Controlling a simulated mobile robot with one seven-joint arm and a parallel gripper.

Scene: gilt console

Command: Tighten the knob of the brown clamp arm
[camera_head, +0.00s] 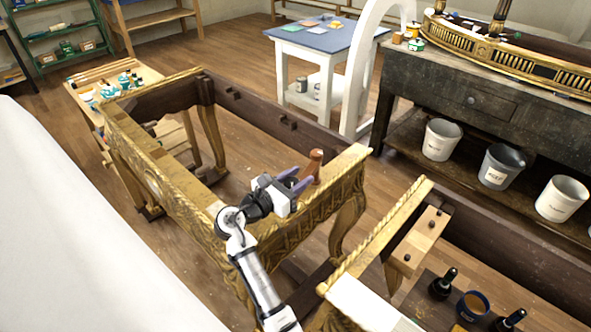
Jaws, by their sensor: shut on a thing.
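The brown clamp arm (317,156) is a small reddish-brown piece standing on the right part of the gilt console frame's carved rail. My gripper (301,179) reaches in from the lower left, with its purple fingers against the lower part of this brown piece. The fingers are shut on it. The knob cannot be told apart from the rest of the piece at this size, and the fingers partly hide its lower end.
The gilt console frame (172,180) is open, without a top. A second gilt frame (385,236) stands at lower right, with a pale wooden block (420,242) and dark bottles (443,283) nearby. A white covered surface (60,240) fills the left.

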